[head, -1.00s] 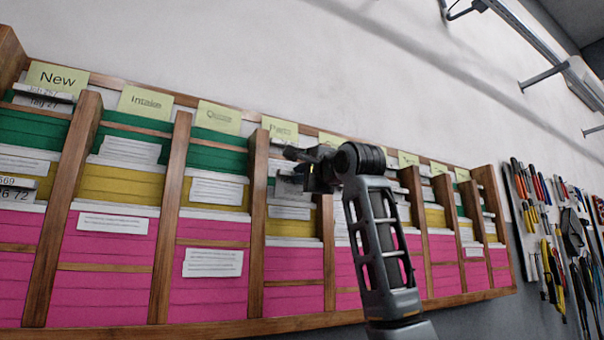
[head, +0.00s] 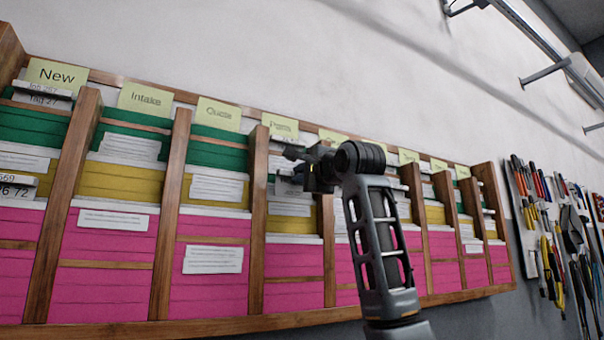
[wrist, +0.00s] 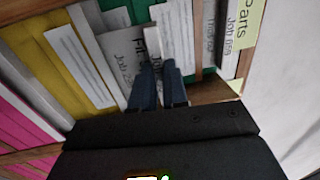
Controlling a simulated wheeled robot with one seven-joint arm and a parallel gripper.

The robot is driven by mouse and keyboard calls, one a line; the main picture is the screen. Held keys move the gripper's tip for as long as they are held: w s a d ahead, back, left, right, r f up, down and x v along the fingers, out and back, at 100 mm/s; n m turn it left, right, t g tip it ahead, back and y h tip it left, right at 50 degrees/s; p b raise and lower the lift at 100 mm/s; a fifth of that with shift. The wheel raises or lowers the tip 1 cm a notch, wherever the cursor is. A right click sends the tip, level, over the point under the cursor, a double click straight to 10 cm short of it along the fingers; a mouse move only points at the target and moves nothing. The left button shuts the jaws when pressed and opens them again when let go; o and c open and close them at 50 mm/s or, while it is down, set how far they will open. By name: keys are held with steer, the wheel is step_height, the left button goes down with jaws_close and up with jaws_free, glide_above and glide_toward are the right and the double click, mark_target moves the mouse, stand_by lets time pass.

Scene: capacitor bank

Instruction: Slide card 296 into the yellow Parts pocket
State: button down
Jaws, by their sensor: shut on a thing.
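My gripper (head: 292,160) is at the Parts column, at the height of its green pocket. In the wrist view the two fingers (wrist: 159,85) are closed together on a pale grey card (wrist: 123,48), at its edge. The card's print reads "Job 29" with the last digit hard to read, and part of it is behind the fingers. The yellow Parts pocket (head: 290,227) is below my gripper, and shows at the left in the wrist view (wrist: 60,52) with a white card across it. The Parts label (head: 281,126) is above, partly blurred.
Wooden dividers (head: 258,225) stand on both sides of the column. Green pockets (head: 218,150) lie above the yellow ones and pink pockets (head: 293,265) below. A standing card reading "Job 659" (wrist: 232,25) is near the Parts label. Tools (head: 560,235) hang at the right.

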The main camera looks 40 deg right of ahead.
steer(key=shift+w+g+p, duration=0.2)
steer(key=shift+g+p, duration=0.2)
steer(key=shift+p, duration=0.35)
steer(key=shift+f, duration=0.25)
stand_by(0.4)
steer(key=shift+d+f+b, duration=0.1)
steer(key=shift+f+b, duration=0.45)
steer(key=shift+f, duration=0.25)
steer(key=c, duration=1.1)
jaws_free()
